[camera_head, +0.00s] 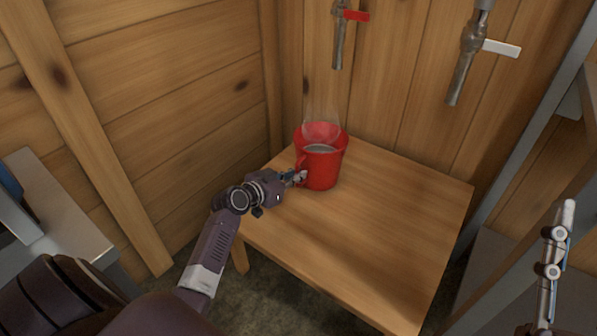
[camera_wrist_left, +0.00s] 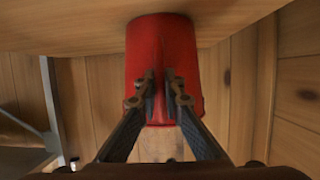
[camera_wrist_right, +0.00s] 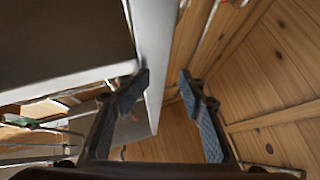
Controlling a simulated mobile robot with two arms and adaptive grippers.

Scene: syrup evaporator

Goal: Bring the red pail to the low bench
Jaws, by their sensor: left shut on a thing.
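The red pail (camera_head: 322,172) appears to stand upright on the back left corner of a low wooden bench (camera_head: 370,240). It holds greyish liquid and faint steam rises from it. My left gripper (camera_head: 299,177) is shut on the pail's handle at its left side. In the left wrist view the pail (camera_wrist_left: 165,60) fills the middle, with the closed fingers (camera_wrist_left: 161,85) against it and the wood of the bench above. My right gripper (camera_wrist_right: 165,75) is open and empty, away from the pail. Its arm shows at the right edge of the head view.
A red-handled tap (camera_head: 340,35) hangs on the wall above the pail, and a white-handled tap (camera_head: 470,60) to its right. Plank walls close in behind and left. Metal framing (camera_head: 525,130) stands at right. The front and right of the bench top are clear.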

